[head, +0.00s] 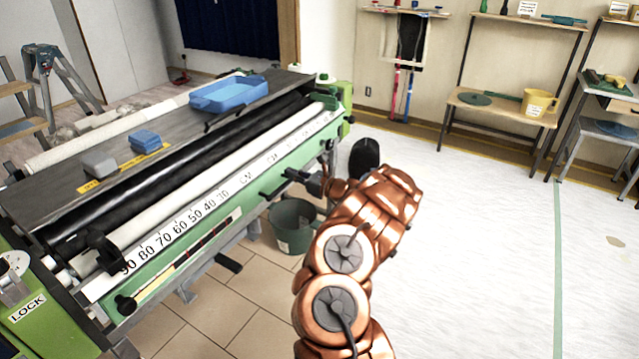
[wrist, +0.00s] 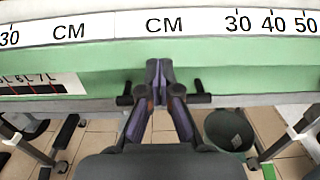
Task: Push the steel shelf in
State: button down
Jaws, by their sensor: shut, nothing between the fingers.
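The wallpaper paster has a green front panel (head: 233,197) below a white centimetre scale. A grey metal edge (wrist: 245,100) runs under the panel in the wrist view and may be the steel shelf; I cannot tell for sure. A black bar handle (wrist: 199,100) sits at the panel's lower edge, its middle hidden behind my fingers. My gripper (wrist: 154,72) is shut and empty, its fingertips in front of the green panel around the handle. In the head view my gripper (head: 290,174) reaches the machine's front from the right. I cannot tell whether it touches.
A dark green bucket (head: 292,225) stands on the tiles below the machine. A blue tray (head: 228,93), a blue block (head: 145,140) and a grey block (head: 99,164) lie on top. Shelves with tools stand along the back wall. White floor to the right is open.

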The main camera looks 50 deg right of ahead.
jog(key=v, duration=1.1)
jog(key=shift+b, duration=0.3)
jog(key=shift+s, duration=0.1)
